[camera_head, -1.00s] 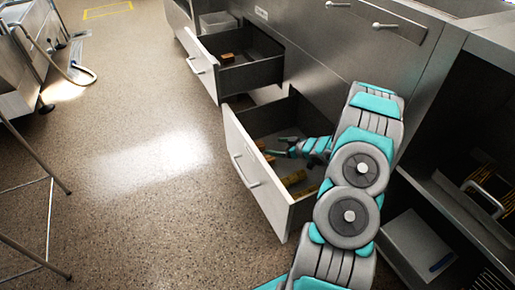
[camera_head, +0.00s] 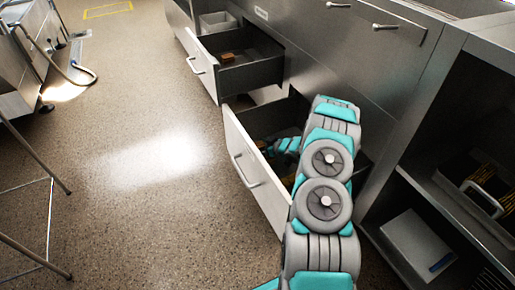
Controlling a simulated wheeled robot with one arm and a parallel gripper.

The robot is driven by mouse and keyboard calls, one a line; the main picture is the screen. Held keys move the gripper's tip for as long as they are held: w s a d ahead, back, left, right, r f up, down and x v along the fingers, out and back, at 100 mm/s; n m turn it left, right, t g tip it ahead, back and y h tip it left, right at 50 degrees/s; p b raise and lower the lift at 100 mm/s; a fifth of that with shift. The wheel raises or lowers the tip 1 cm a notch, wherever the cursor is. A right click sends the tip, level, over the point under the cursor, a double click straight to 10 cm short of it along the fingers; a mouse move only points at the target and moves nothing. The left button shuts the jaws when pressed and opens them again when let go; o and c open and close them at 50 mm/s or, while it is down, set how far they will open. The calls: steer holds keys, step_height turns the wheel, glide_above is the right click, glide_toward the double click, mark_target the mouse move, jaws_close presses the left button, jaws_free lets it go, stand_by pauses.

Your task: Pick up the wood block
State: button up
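A small brown block (camera_head: 229,57), which looks like wood, lies in the farther open drawer (camera_head: 250,76). My arm reaches over the nearer open drawer (camera_head: 247,172). My gripper (camera_head: 265,145) is low inside that drawer, near its front panel. Its fingers are small and dark against the drawer, so I cannot tell whether they are open or hold anything. My arm hides most of the drawer's floor, where yellowish pieces lay in the earlier view.
A shelf unit on the right holds a grey box (camera_head: 415,244) and a dark handled case (camera_head: 482,195). Metal stand legs (camera_head: 48,220) are at the left. The floor between is clear.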

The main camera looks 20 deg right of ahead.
steer(key=shift+w+f, duration=0.1)
steer(key=shift+w, duration=0.1)
steer(key=shift+a, duration=0.1)
steer(key=c, duration=1)
steer(key=shift+c, duration=0.2)
